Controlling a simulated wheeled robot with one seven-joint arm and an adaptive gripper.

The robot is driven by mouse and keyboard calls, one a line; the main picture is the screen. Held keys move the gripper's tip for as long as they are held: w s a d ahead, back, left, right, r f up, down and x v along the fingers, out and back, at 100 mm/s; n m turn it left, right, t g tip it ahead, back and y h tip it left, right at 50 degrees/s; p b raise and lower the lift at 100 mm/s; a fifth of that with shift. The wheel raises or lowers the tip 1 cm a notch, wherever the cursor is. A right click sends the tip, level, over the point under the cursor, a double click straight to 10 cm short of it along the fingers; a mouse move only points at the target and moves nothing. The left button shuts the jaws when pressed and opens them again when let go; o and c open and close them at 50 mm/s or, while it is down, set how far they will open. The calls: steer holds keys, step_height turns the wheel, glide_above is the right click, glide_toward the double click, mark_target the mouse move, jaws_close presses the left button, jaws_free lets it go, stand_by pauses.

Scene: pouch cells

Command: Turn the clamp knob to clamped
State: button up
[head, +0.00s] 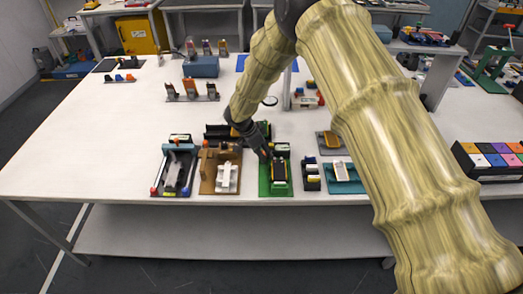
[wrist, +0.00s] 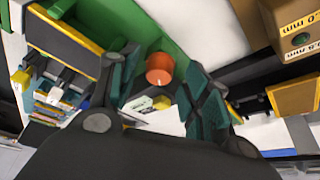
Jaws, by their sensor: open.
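An orange-red knob (wrist: 160,68) stands on the green fixture in the wrist view. My gripper (wrist: 161,85) is open, with one dark finger on each side of the knob. I cannot tell whether either finger touches it. In the head view my gripper (head: 263,150) reaches down at the back of the green fixture (head: 264,187), which holds a dark block with a yellow edge. The knob is hidden behind the gripper in the head view. No clamp marking can be read.
A brown fixture (head: 207,182) with a white part stands close on the left. A blue-and-red fixture (head: 157,190) is farther left. A black block (head: 312,184) and a teal tray (head: 357,187) stand on the right. The table's left side (head: 80,150) is clear.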

steer(key=shift+s, duration=0.1)
steer(key=c, duration=1)
steer(key=shift+s+a+f+m, duration=0.1)
steer(key=shift+s+f+m, duration=0.1)
steer(key=shift+f+m, duration=0.1)
steer(key=shift+c, duration=0.2)
steer(key=shift+a+g, duration=0.1)
steer(key=shift+g, duration=0.2)
steer(key=shift+s+f, duration=0.2)
steer(key=o, duration=1)
steer(key=shift+r, duration=0.1)
steer(key=shift+o, duration=0.2)
steer(key=shift+w, duration=0.1)
steer(key=shift+r, duration=0.1)
steer(key=shift+w, duration=0.1)
